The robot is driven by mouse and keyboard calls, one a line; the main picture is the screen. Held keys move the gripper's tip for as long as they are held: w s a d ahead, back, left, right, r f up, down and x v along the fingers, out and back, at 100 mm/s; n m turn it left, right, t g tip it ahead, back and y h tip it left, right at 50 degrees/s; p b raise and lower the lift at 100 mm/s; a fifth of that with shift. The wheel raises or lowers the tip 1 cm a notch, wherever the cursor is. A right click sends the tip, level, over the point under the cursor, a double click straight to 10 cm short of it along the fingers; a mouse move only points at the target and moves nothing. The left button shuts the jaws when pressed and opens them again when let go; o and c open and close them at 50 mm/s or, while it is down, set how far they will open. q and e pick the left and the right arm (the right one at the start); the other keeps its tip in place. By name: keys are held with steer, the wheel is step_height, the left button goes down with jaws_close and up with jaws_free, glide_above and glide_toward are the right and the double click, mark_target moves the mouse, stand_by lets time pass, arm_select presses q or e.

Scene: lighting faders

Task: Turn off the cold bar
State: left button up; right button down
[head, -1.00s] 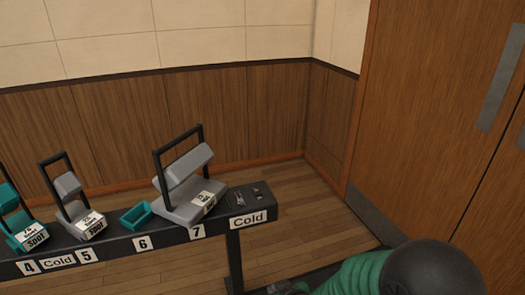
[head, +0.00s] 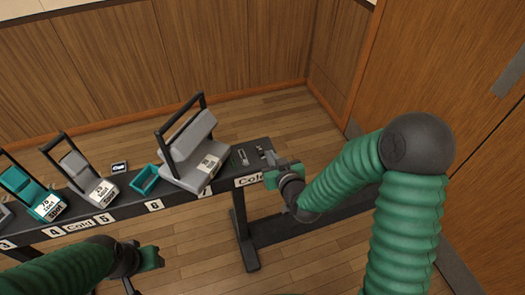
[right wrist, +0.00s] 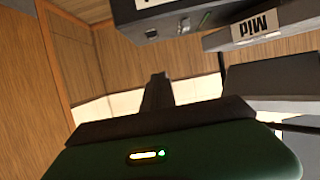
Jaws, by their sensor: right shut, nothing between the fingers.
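The cold bar (head: 130,207) is a long black rail with white "Cold" labels, carrying lamps, in the head view. Its right end has a small slider-like control (head: 243,157) and other small fittings (head: 262,153) on top. My right gripper (head: 271,160) is at this end, shut and empty, close beside the fittings; I cannot tell whether it touches them. In the right wrist view its dark fingers (right wrist: 157,92) are together, below a dark box end (right wrist: 165,18) with small controls. My left gripper (head: 151,258) is low in front of the bar; its fingers are unclear.
A large grey lamp (head: 190,150) stands near the bar's right end, with a teal tray (head: 145,180) and smaller lamps to its left. Wooden doors (head: 480,130) are at right.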

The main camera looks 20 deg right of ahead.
glide_above(264, 159)
step_height(264, 159, down, 4)
steer(key=shift+w+d+r+b, duration=0.1)
steer(key=shift+r+b, duration=0.15)
steer(key=shift+b, duration=0.2)
steer(key=f, duration=0.2)
steer(key=shift+w+a+f+b, duration=0.15)
steer(key=shift+a+f+b, duration=0.05)
steer(key=shift+f+b, duration=0.15)
steer(key=shift+f, duration=0.55)
arm_select(q)
steer(key=shift+d+f, duration=0.3)
steer(key=shift+f, duration=0.5)
arm_select(e)
steer(key=shift+d, duration=0.15)
steer(key=shift+f, duration=0.1)
steer(key=shift+s+f+b, duration=0.2)
steer(key=shift+f+b, duration=0.2)
steer(key=shift+s+r+p, duration=0.1)
steer(key=shift+r+p, duration=0.2)
steer(key=shift+p, duration=0.05)
arm_select(q)
steer(key=shift+r+p, duration=0.45)
arm_select(e)
steer(key=shift+r, duration=0.65)
